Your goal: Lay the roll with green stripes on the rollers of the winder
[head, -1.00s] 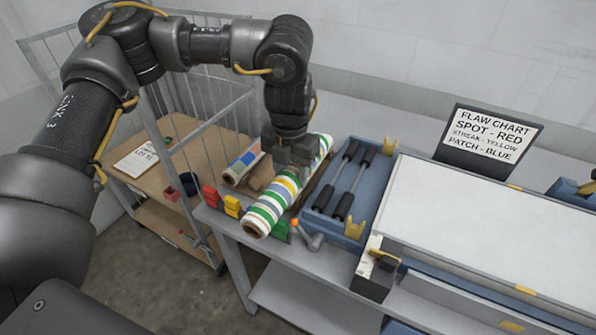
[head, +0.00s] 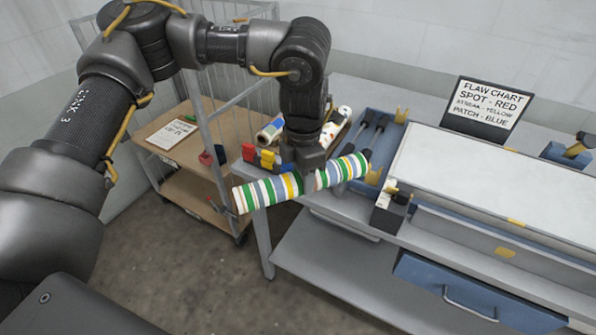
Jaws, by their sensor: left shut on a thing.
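The roll with green stripes (head: 265,192), white with green, yellow and blue bands, is held across its middle by my left gripper (head: 306,172). The gripper is shut on it and hides part of its middle. The roll lies crosswise in the picture, its left end out past the table's front edge and its right end in front of the winder. The winder (head: 402,133) is a blue frame with two dark rollers (head: 373,133) and yellow brackets. The held roll covers the near part of the rollers. My right gripper is not in view.
Another striped roll (head: 268,131) and a spotted roll (head: 341,114) lie behind my left gripper. Red, yellow and blue blocks (head: 266,158) stand at the table's left edge. A wire cart (head: 165,150) is at left. The white press bed (head: 480,175) and flaw chart (head: 486,108) are at right.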

